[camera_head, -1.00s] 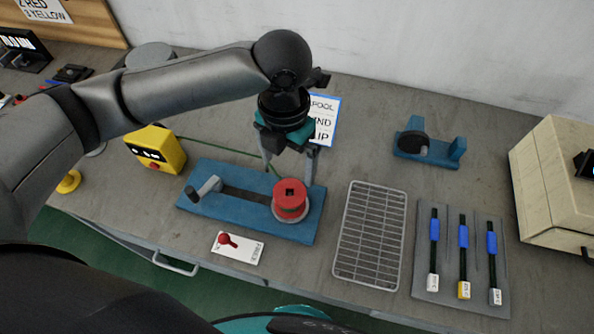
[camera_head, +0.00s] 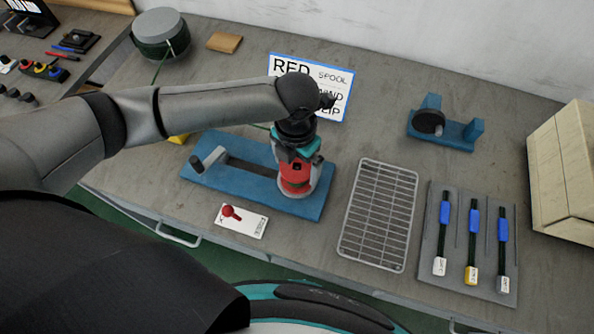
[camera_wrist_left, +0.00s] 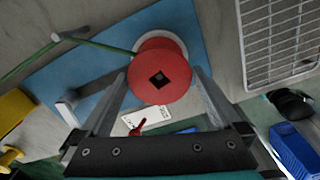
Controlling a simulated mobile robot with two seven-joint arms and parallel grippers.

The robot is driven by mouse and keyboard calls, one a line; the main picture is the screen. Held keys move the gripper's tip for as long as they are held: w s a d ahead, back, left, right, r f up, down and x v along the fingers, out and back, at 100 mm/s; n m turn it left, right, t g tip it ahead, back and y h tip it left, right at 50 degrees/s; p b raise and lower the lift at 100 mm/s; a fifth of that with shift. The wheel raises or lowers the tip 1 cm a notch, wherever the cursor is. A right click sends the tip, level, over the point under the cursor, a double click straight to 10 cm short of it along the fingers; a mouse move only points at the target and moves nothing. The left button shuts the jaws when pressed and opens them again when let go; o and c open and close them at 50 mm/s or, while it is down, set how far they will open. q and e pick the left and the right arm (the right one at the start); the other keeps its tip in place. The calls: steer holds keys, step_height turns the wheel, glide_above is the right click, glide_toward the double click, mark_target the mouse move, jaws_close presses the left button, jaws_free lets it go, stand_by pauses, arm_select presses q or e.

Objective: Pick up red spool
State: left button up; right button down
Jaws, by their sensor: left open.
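The red spool (camera_head: 295,177) stands at the right end of the blue winding base (camera_head: 318,207), partly hidden by my left gripper in the head view. In the left wrist view the red spool (camera_wrist_left: 161,72) shows its round top with a dark square hole. My left gripper (camera_head: 297,180) points down over the spool. In the left wrist view its two fingers (camera_wrist_left: 160,88) are open, one on each side of the spool. I cannot tell whether they touch it. My right gripper is not in view.
A wire rack (camera_head: 377,215) lies right of the base. A tray (camera_head: 430,285) holds several blue-banded tools. A card with a red knob (camera_head: 240,220) lies in front. A blue stand (camera_head: 445,128) is at the back. The green cord (camera_wrist_left: 100,43) runs by the spool.

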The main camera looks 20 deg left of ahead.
arm_select(q)
step_height(320, 180, down, 2)
steer(key=shift+f, duration=0.2)
steer(key=c, duration=1)
